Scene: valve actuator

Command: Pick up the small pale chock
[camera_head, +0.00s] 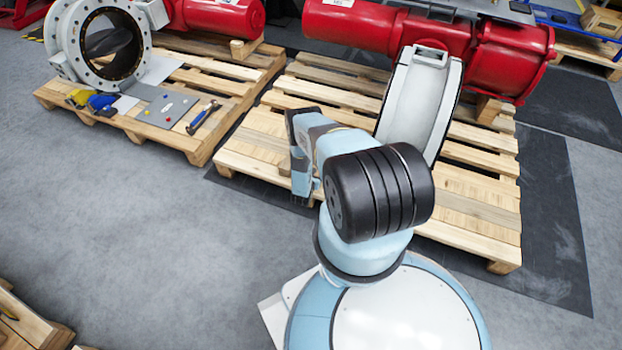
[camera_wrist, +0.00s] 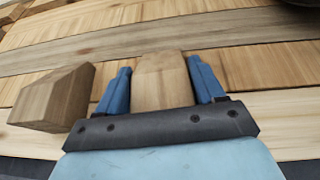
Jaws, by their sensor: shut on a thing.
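A small pale wooden chock (camera_wrist: 162,82) is between the two blue fingers of my gripper (camera_wrist: 162,84) in the wrist view. The fingers press against its left and right sides. Pallet boards lie right behind and under it, and I cannot tell whether it touches them.
A darker wooden block (camera_wrist: 55,98) sits left of my gripper, close to it. The near pallet (camera_head: 470,205) carries a red actuator (camera_head: 385,30) and a grey-white disc (camera_head: 418,100). Another pallet (camera_head: 205,140) at left holds a flanged valve (camera_head: 103,45) and tools. Grey floor is clear at left.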

